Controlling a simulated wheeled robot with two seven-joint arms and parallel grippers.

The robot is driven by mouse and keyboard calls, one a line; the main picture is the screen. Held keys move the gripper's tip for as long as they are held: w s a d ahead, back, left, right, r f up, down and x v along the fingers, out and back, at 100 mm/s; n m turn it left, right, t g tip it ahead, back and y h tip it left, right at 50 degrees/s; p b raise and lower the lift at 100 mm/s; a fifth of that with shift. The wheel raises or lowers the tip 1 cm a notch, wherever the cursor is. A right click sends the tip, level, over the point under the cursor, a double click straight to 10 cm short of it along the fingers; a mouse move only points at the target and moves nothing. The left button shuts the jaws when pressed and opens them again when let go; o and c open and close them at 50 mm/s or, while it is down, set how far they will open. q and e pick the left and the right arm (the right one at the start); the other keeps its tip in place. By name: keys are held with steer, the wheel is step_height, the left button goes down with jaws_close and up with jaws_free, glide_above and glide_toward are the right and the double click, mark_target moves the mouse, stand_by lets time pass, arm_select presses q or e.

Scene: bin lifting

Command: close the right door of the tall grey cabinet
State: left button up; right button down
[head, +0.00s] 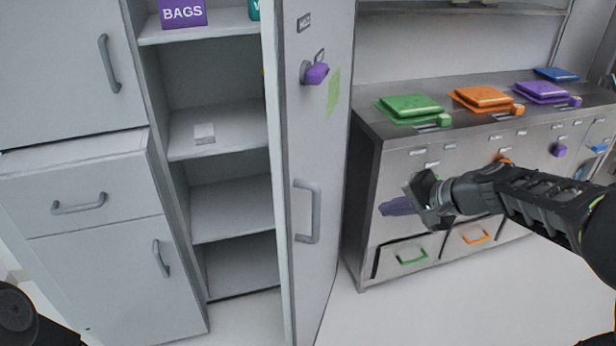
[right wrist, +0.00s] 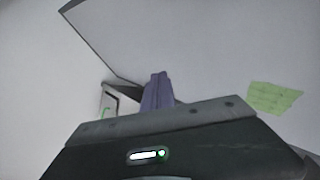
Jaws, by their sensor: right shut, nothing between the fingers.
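The right door (head: 315,150) of the tall grey cabinet (head: 150,90) stands open and swung outward. Its outer face, with a grey handle (head: 307,211), a purple lock piece (head: 316,73) and a green note (head: 333,91), faces right. Shelves show inside the cabinet. My right gripper (head: 396,206) is right of the door, apart from it in the head view, with its purple fingers shut and empty. The fingers also show in the right wrist view (right wrist: 158,92), before a pale panel; the green note (right wrist: 272,98) is at right. My left gripper is out of view.
A grey bin station (head: 362,190) with green (head: 410,106), orange (head: 482,97), purple and blue lids stands right of the door, behind my right arm. Shut drawers and doors (head: 90,200) are on the left. White floor lies in front.

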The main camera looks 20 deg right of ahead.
mark_target(290, 175)
steer(key=s+a+r+n+y, duration=0.1)
steer(key=s+a+r+y, duration=0.2)
steer(key=r, duration=0.4)
steer(key=s+a+r+n+y, duration=0.2)
steer(key=s+a+r+y, duration=0.1)
steer(key=r, duration=0.5)
steer(key=shift+s+a+n+y, duration=0.35)
steer(key=shift+a+y, duration=0.15)
steer(key=shift+y, duration=0.4)
steer(key=shift+w+a, duration=0.1)
steer(key=shift+a, duration=0.05)
steer(key=p+x, duration=0.1)
steer(key=x, duration=0.7)
steer(key=p+x, duration=0.1)
steer(key=x, duration=0.4)
steer(key=shift+a+r+p, duration=0.25)
steer(key=shift+r+p, duration=0.05)
steer(key=shift+r, duration=0.05)
steer(key=shift+w+a+g, duration=0.1)
steer(key=shift+a+g, duration=0.05)
steer(key=shift+g, duration=0.15)
